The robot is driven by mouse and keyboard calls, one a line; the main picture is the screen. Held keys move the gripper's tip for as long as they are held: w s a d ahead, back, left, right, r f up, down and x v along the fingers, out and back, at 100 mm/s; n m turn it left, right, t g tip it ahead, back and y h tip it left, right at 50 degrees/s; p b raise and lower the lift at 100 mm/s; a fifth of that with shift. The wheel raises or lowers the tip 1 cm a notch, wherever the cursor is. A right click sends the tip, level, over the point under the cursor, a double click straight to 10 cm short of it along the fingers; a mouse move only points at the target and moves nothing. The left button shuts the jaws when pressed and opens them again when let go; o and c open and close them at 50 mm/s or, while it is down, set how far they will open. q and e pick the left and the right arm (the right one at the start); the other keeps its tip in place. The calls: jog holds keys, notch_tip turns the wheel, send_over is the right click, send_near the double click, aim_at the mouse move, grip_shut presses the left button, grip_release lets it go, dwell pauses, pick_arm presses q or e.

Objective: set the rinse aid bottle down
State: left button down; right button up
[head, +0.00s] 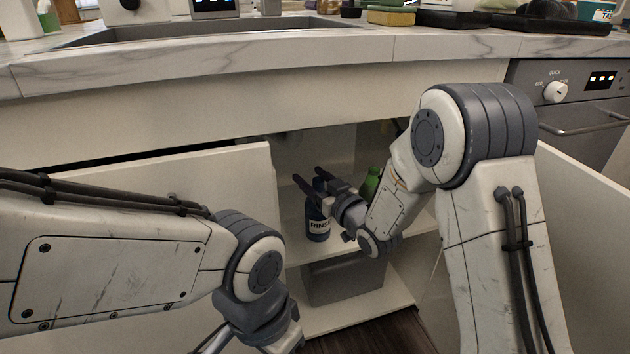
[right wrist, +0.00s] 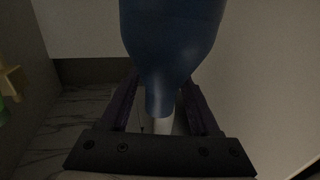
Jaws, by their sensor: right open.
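The blue rinse aid bottle (head: 318,222) stands upright on the shelf inside the open lower cabinet, its "RINSE" label facing out. My right gripper (head: 309,181) reaches in at the bottle's top, with its two dark fingers apart. In the right wrist view the blue bottle (right wrist: 172,40) fills the upper middle and its narrow neck lies between the spread fingers (right wrist: 162,108). I see a gap on both sides of the neck. The bottle's base is hidden in the wrist view. My left arm crosses the lower left of the head view; its gripper is out of frame.
A green bottle (head: 371,183) stands on the shelf behind and right of my right wrist. A grey bin (head: 345,281) sits below the shelf. Open cabinet doors flank the opening, at left (head: 240,180) and right (head: 585,225). The marble counter (head: 250,62) overhangs above.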

jog(key=shift+r, duration=0.25)
jog(key=p+v, duration=0.2)
jog(key=v, duration=0.7)
jog(key=shift+d, duration=0.1)
jog(key=s+r+g+h+p, duration=0.1)
jog(key=s+g+h+p, duration=0.4)
jog(key=s+g, duration=1)
jog(key=s+h, duration=0.3)
jog(key=s, duration=1.3)
jog(key=shift+s+d+r+n+h, duration=0.3)
jog(key=shift+r+n+h, duration=0.05)
jog(key=shift+n+h, duration=0.05)
